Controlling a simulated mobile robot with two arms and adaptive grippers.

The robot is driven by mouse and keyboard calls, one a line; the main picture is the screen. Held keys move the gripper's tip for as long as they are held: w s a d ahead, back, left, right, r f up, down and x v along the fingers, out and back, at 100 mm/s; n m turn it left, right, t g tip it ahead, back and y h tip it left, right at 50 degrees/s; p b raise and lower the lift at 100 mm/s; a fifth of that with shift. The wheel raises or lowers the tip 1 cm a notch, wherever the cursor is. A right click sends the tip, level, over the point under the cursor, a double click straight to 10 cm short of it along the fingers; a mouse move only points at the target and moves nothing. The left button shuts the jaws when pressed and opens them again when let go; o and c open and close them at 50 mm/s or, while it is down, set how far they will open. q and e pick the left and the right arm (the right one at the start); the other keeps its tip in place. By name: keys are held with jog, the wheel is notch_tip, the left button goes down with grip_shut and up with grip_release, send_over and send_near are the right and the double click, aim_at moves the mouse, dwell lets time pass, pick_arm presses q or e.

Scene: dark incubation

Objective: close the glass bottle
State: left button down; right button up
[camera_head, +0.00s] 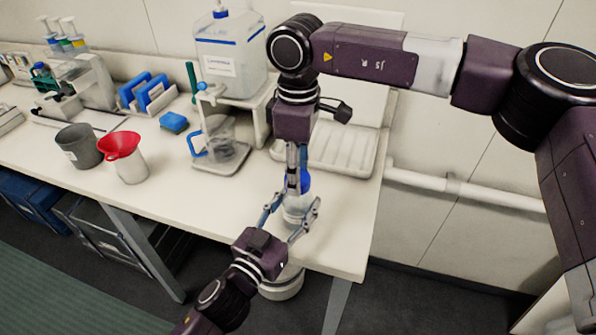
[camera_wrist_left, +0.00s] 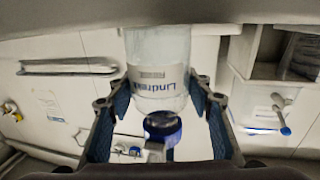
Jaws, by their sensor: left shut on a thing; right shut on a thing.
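The glass bottle (camera_head: 296,211) stands upright near the right end of the bench, clear with a printed label. It also shows in the left wrist view (camera_wrist_left: 157,88) between my blue-padded fingers. My left gripper (camera_head: 290,213) is shut on the bottle's body from the front. The blue cap (camera_head: 305,184) is at the bottle's top; it also shows in the left wrist view (camera_wrist_left: 162,125). My right gripper (camera_head: 298,176) points down from above and is shut on the cap. I cannot tell whether the cap is seated on the neck, since the fingers partly hide it.
Behind the bottle are a white tray (camera_head: 342,152) and a shelf stand (camera_head: 254,118) with a large container (camera_head: 230,58). The bench front between is clear.

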jog(key=o, duration=0.8)
jog(key=shift+o, duration=0.2)
jog(key=shift+r, duration=2.3)
jog(key=shift+c, duration=0.4)
